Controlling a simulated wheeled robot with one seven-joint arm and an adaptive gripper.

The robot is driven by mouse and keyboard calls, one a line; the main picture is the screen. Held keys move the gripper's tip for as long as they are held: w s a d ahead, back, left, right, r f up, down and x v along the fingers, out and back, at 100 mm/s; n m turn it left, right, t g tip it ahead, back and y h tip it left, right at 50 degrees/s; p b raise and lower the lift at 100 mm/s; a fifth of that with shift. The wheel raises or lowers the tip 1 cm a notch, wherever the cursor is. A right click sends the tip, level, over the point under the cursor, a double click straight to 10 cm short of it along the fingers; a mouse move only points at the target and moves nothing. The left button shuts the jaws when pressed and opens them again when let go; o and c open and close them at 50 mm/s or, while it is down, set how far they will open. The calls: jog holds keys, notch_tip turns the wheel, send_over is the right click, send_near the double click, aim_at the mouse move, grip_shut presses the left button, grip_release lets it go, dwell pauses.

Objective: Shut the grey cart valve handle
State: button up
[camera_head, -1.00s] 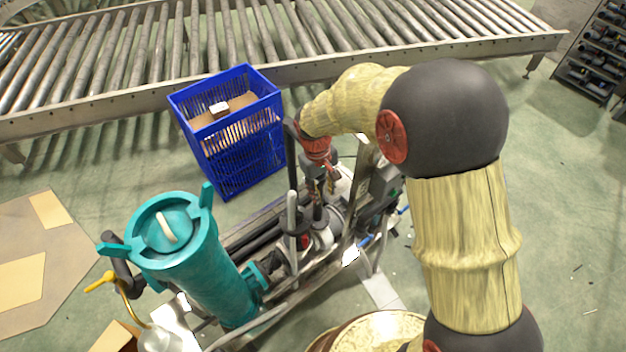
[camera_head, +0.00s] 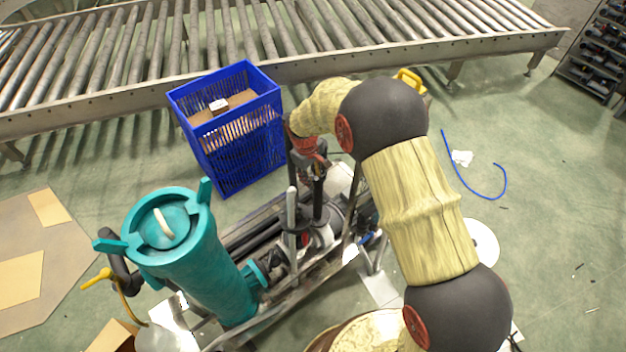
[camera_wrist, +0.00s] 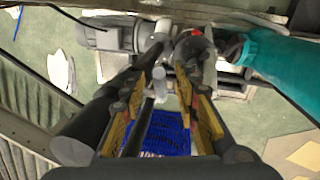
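The cart valve handle (camera_head: 291,208) is a pale grey, upright lever on the pump cart, behind and right of the teal filter vessel. In the wrist view a pale grey rounded rod (camera_wrist: 159,84), which appears to be this handle, shows between the finger pads. My gripper (camera_head: 316,182) points down over the cart, just right of the handle in the head view. In the wrist view my gripper (camera_wrist: 170,82) has its yellow-padded fingers apart, with a gap around the rod. I cannot tell whether either pad touches it. The valve body is partly hidden by pipes and fingers.
The teal vessel (camera_head: 200,260) stands at the cart's left end. A blue crate (camera_head: 238,150) stands behind the cart, before the roller conveyor (camera_head: 120,70). Pipes and a grey motor (camera_wrist: 105,34) crowd the gripper. Open floor lies right, with a blue hose (camera_head: 470,190).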

jog(key=shift+d+f, duration=0.1)
jog(key=shift+f, duration=0.6)
jog(key=shift+c, duration=0.4)
grip_shut()
